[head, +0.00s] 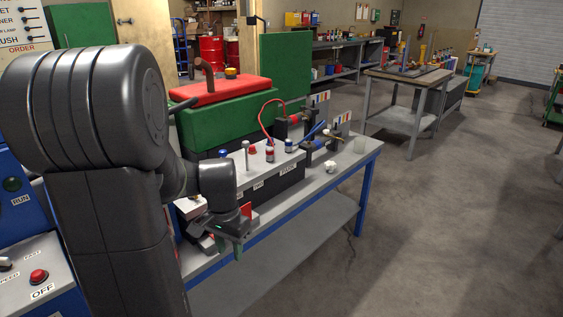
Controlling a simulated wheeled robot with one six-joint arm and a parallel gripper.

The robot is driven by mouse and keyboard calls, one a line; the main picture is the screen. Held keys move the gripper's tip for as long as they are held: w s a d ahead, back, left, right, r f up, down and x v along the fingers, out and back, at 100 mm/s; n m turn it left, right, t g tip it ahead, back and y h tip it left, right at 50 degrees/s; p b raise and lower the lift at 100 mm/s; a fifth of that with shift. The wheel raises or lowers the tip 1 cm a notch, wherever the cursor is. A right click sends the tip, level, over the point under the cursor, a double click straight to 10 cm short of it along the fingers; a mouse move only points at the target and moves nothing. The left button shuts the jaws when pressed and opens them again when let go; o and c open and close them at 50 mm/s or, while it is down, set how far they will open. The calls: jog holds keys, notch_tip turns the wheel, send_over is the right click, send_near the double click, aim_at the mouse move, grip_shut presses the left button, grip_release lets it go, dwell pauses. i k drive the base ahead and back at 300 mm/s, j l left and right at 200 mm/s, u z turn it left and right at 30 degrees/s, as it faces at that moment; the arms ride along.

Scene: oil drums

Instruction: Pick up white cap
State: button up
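A small white object that looks like the white cap (331,167) lies on the grey workbench (315,185) near its front edge, to the right of the box with the push label. My gripper (228,236) is at the end of my arm, over the near left part of the bench. It is well to the left of the cap and nearer to me, apart from it. The fingers are small and partly hidden by the wrist, so their opening is unclear. I see nothing clearly held in it.
A labelled box (280,170) with knobs and a red and a blue cable fills the bench's middle. A green machine with a red lid (233,90) stands behind. The floor to the right (440,220) is clear.

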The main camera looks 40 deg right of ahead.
aim_at(330, 167)
jog(key=l+u, duration=0.4)
jog(key=l, duration=0.25)
jog(key=l+u, duration=0.4)
jog(key=l, duration=0.25)
jog(key=k+l+u, duration=0.1)
jog(key=l+u, duration=0.3)
jog(key=l, duration=0.25)
jog(key=k+l, duration=0.1)
jog(key=l, duration=0.3)
jog(key=k+l, duration=0.15)
jog(key=l, duration=0.25)
jog(key=k+l+u, duration=0.1)
jog(key=l, duration=0.35)
jog(key=k+l, duration=0.1)
jog(key=l, duration=0.3)
jog(key=k+l, duration=0.15)
jog(key=l, duration=0.25)
jog(key=k+l+u, duration=0.1)
jog(key=l, duration=0.3)
jog(key=k+l, duration=0.15)
jog(key=l, duration=0.25)
